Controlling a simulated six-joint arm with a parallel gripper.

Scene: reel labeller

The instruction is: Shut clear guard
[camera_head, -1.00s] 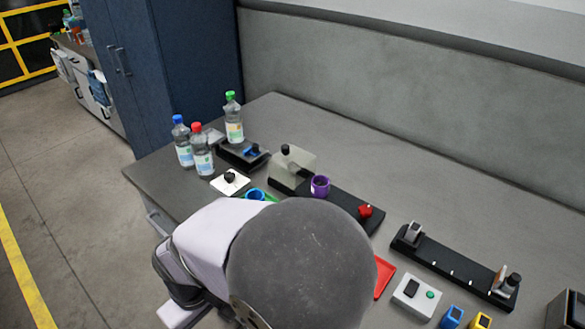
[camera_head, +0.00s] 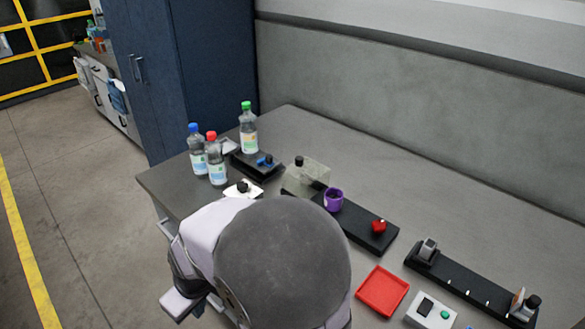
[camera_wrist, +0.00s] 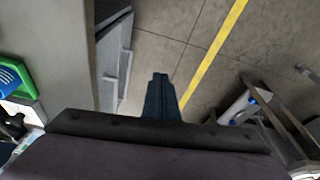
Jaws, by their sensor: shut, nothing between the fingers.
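The clear guard (camera_head: 312,176) is a see-through panel with a black knob (camera_head: 299,161). It stands at the left end of a long black base (camera_head: 356,228), beside a purple ring-shaped part (camera_head: 333,198). I cannot tell its exact angle. A red knob (camera_head: 379,227) sits at the base's right end. My gripper (camera_wrist: 160,77) shows in the wrist view with its dark fingers together and empty, over the floor beyond the bench edge. In the head view my arm hides it. The guard is out of the wrist view.
Three bottles, with blue (camera_head: 197,150), red (camera_head: 215,160) and green (camera_head: 248,128) caps, stand at the back left. A red tray (camera_head: 382,291), a white button box (camera_head: 431,312) and another black fixture (camera_head: 470,283) lie on the right. A green-rimmed blue part (camera_wrist: 14,78) shows in the wrist view.

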